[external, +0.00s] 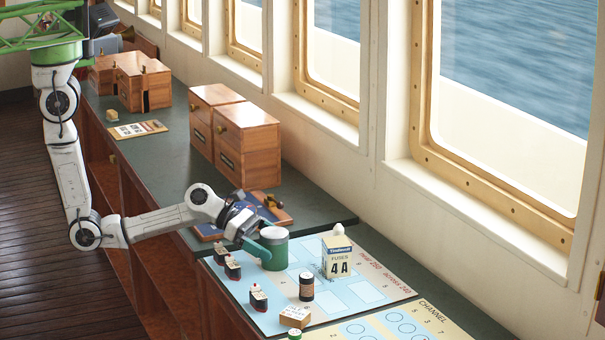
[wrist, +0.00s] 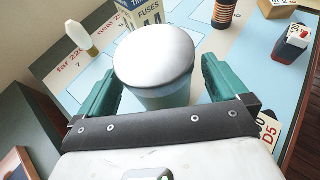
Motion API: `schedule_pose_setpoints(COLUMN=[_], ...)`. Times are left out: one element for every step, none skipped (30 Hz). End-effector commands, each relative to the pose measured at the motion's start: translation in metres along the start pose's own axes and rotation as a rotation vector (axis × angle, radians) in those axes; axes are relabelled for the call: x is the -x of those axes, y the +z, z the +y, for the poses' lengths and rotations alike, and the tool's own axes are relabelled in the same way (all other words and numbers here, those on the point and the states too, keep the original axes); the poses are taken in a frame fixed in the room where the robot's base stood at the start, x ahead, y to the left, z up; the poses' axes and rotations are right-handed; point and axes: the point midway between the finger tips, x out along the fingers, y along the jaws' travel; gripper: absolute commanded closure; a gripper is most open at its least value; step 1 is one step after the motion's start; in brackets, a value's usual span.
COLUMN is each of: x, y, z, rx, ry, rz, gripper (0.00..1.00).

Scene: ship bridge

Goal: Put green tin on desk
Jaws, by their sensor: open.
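The green tin (external: 274,254) is a short upright cylinder with a pale lid. It stands on the light blue printed board (external: 345,293) on the desk (external: 180,158). In the wrist view the tin (wrist: 155,62) shows its whitish lid and a pale green side. My gripper (wrist: 160,75) is open, with one teal finger on each side of the tin and a visible gap at each. In the external view my gripper (external: 262,248) reaches the tin from the left; its far finger is hidden.
A fuses box (external: 338,260) and a dark jar (external: 306,287) stand close to the tin's right. Wooden cabinets (external: 246,140) stand behind. The dark desk top beyond the board has bare room.

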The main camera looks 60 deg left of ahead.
Motion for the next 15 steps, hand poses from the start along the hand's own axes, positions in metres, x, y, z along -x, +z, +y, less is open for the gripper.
schedule_pose_setpoints(x=[-0.0062, -0.0089, -0.0118, -0.0132, -0.0142, -0.0149, -0.0151, -0.0150, -0.0149, -0.0148, -0.0148, -0.0147, -0.0147, -0.0147, -0.0146], y=[0.0013, 0.0012, 0.0006, 0.0006, 0.0006, 0.0007, 0.0006, 0.0006, 0.0006, 0.0006, 0.0006, 0.0006, 0.0006, 0.0006, 0.0006], z=[0.0006, 0.0007, 0.0005, 0.0003, 0.0002, 0.0002, 0.0002, 0.0002, 0.0002, 0.0002, 0.0002, 0.0002, 0.0003, 0.0003, 0.0003], rx=[-0.001, -0.001, -0.001, -0.001, -0.001, -0.001, -0.001, -0.001, -0.001, -0.001, -0.001, -0.001, -0.001, -0.001, -0.001], ry=[0.000, 0.001, 0.000, 0.000, 0.000, 0.000, 0.000, 0.001, 0.001, 0.001, 0.001, 0.001, 0.001, 0.001, 0.001], rz=[-0.001, -0.001, -0.001, -0.001, -0.001, -0.001, -0.001, -0.001, -0.001, -0.001, -0.001, -0.001, -0.001, -0.001, -0.001], gripper=[0.00, 0.00, 0.00, 0.00, 0.00, 0.00, 0.00, 0.00, 0.00, 0.00, 0.00, 0.02, 0.05, 0.08, 0.11])
